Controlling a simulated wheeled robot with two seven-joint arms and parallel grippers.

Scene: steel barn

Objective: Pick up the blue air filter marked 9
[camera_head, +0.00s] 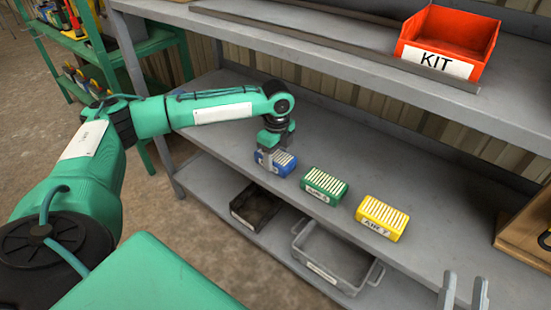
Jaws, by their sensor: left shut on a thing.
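The blue air filter (284,164) is on the grey middle shelf (330,150), at the left end of a row of filters. The marking on its front is mostly hidden by a finger. My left gripper (270,158) points down over it and is shut on it. I cannot tell whether the filter is clear of the shelf. My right gripper (464,294) shows only as two grey fingertips at the bottom right edge. They stand apart with nothing between them.
A green filter (324,185) and a yellow filter (382,217) stand right of the blue one. An orange KIT bin (450,38) is on the upper shelf. A black crate (254,208) and a grey crate (337,255) are below. A wooden box (526,229) is at the right.

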